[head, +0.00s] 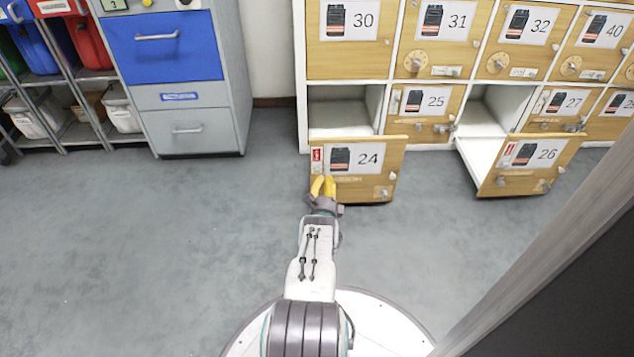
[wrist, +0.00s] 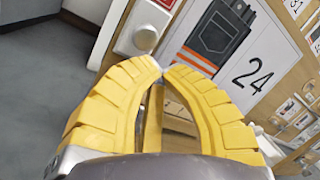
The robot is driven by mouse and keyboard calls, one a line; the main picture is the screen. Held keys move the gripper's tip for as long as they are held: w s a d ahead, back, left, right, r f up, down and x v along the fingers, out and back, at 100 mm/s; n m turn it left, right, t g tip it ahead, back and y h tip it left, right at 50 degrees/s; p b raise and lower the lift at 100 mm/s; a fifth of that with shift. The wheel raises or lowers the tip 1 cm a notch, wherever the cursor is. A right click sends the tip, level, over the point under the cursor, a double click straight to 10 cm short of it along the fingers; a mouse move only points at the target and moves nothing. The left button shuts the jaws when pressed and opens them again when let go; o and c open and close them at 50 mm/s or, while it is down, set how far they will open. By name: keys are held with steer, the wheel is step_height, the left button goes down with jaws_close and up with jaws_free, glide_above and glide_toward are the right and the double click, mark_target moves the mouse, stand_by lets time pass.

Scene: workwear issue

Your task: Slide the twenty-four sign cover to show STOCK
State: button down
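The door numbered 24 (head: 380,187) stands swung open, low in the wooden locker block. Its label shows a dark vest with an orange band and the number 24; the label is also in the wrist view (wrist: 262,55). Left of the label is the small red and white sign (head: 317,160), close up in the wrist view (wrist: 153,17). It has a red patch and a round pale knob at its lower end; I cannot read any word on it. My gripper (wrist: 163,67) has its yellow fingertips together just below the sign, with nothing visible held. Whether they touch the sign is unclear.
Door 26 (head: 525,178) also stands open at right, with a similar red and white sign. A grey and blue cabinet (head: 165,85) and shelves of bins stand at left. A slanting grey panel (head: 555,245) fills the lower right. The floor at left is clear.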

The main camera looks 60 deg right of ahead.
steer(key=shift+w+r, duration=0.15)
stand_by(0.3)
step_height(320, 180, up, 7)
steer(key=shift+f+p, duration=0.2)
steer(key=shift+p, duration=1.05)
steer(key=shift+f, duration=0.15)
